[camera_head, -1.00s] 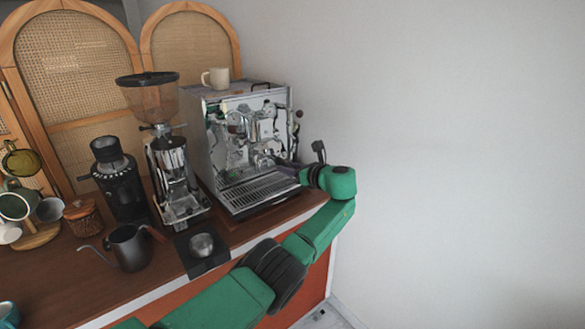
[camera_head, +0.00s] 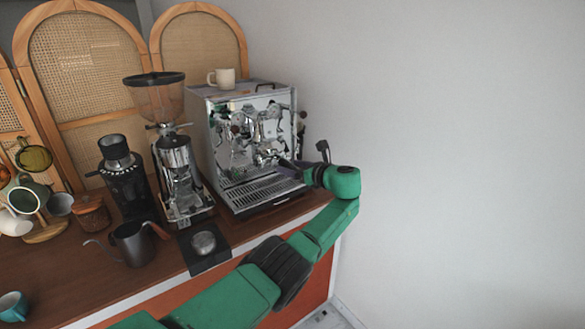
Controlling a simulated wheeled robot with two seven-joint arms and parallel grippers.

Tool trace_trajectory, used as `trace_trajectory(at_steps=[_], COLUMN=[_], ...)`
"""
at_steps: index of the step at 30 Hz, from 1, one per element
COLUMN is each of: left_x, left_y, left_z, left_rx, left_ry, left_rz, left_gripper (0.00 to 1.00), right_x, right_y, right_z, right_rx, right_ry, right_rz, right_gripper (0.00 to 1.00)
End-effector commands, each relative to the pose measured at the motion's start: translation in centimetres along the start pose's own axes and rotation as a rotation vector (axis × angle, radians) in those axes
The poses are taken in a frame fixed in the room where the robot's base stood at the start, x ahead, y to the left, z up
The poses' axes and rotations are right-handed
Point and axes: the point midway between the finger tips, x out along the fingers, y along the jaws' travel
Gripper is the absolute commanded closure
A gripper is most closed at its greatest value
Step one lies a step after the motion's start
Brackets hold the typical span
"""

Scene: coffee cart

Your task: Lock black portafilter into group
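The espresso machine (camera_head: 225,150) is a shiny steel box on the wooden counter, and its group (camera_head: 262,140) is on the front face. The black portafilter (camera_head: 287,164) shows as a small dark bar below and right of the group. Its basket is hard to make out, and I cannot tell whether it is seated in the group. My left gripper (camera_head: 304,171), on the green arm, is at the machine's front right and looks shut on the handle end; its fingertips are small and partly hidden. My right gripper is not in view.
A grinder (camera_head: 175,165) stands left of the machine. A metal tamper (camera_head: 203,243) sits on a black mat (camera_head: 200,264). A black kettle (camera_head: 132,246) is farther left. A cream mug (camera_head: 222,78) rests on the machine. The space right of the machine is open up to the wall.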

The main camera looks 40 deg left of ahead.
Motion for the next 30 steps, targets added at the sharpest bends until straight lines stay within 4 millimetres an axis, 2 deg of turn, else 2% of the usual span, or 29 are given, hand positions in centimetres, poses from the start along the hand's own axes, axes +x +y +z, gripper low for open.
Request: trace_trajectory(at_steps=[4, 8, 11, 18, 21, 24, 30], left_x=[-0.3, -2.0, -4.4, -11.2, -13.2, -14.3, -14.7], left_y=[0.0, -0.1, -0.1, 0.0, 0.0, 0.1, 0.1], left_z=[-0.3, -0.3, -0.5, -0.5, -0.3, -0.1, 0.1], left_rx=[0.002, 0.000, -0.002, -0.002, -0.002, -0.001, 0.000], left_ry=[0.004, 0.002, 0.003, 0.001, 0.001, 0.001, -0.001], left_rz=[0.000, -0.002, -0.004, -0.004, -0.002, -0.001, 0.000], left_gripper=[0.27, 0.27, 0.27, 0.27, 0.27, 0.27, 0.27], right_x=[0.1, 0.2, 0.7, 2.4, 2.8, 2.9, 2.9], right_y=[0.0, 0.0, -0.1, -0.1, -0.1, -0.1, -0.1], right_z=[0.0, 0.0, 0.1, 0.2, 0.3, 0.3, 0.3], right_rx=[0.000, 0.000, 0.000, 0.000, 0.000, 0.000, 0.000], right_ry=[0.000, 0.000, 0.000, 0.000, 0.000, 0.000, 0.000], right_rz=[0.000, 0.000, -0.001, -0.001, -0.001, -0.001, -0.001], right_gripper=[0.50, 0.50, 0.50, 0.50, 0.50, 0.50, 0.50])
